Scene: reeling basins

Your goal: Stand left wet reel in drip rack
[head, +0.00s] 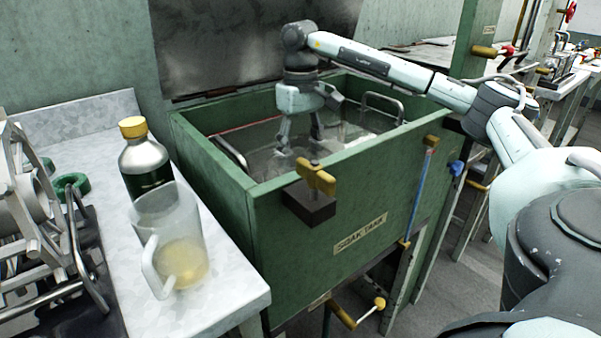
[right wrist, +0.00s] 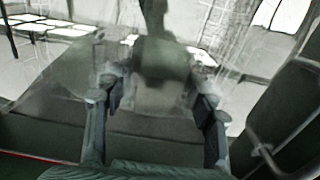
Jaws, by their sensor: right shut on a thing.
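My right gripper (head: 301,140) reaches straight down into the green soak tank (head: 325,215). Its fingertips are low, at the water. In the right wrist view the two fingers (right wrist: 157,108) stand apart on either side of a pale, blurred thing, which I take to be the wet reel (right wrist: 157,95); its outline is unclear through the water. A dark metal rack (head: 92,270), likely the drip rack, stands on the counter at the far left, with a pale, reel-like frame (head: 30,210) at it. My left gripper is not in view.
A clear jug (head: 180,235) with yellowish liquid and a dark bottle with a yellow cap (head: 143,160) stand on the counter between rack and tank. Metal handles (head: 228,152) rise at the tank's sides. The counter's front right corner is clear.

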